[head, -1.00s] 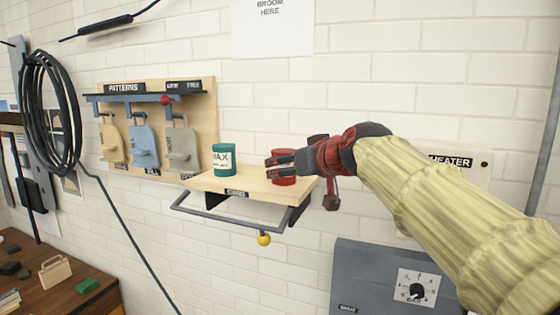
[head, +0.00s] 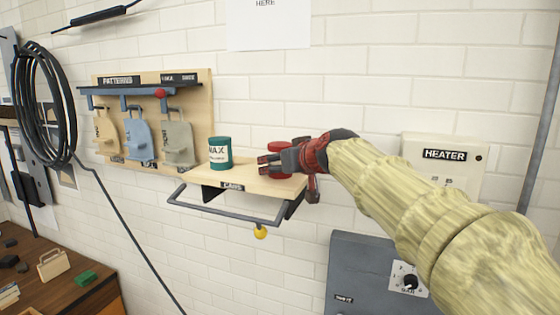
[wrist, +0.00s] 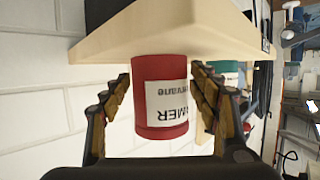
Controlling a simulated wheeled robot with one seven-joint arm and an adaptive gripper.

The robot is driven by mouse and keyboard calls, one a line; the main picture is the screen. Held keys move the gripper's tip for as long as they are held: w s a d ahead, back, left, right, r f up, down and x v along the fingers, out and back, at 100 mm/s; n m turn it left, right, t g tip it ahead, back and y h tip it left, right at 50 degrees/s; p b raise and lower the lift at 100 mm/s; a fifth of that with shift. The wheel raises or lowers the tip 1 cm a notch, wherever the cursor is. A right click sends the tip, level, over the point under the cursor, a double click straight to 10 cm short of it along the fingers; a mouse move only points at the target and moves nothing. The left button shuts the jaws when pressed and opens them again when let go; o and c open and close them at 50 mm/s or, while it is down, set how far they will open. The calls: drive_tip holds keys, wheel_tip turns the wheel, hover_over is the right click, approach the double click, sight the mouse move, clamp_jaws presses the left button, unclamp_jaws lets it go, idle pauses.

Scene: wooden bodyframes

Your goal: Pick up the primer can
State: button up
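The red primer can (head: 279,147) stands on the right part of the wooden shelf (head: 235,180), with its top showing behind my gripper. In the wrist view the primer can (wrist: 160,100) appears inverted, its white label partly readable, between the two fingers. My gripper (head: 265,165) is level with the can at the shelf's right side. In the wrist view my gripper (wrist: 161,80) is open, with one finger on each side of the can and narrow gaps showing. Whether either finger touches the can is hard to tell.
A green wax can (head: 220,153) stands on the left part of the shelf. A grey rail (head: 228,213) runs along the shelf's front, with a yellow ball (head: 260,232) below it. A pattern board (head: 150,120) hangs to the left; a heater box (head: 445,165) is to the right.

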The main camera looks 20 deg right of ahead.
drive_tip(key=c, duration=1.3)
drive_tip(key=shift+r, duration=0.1)
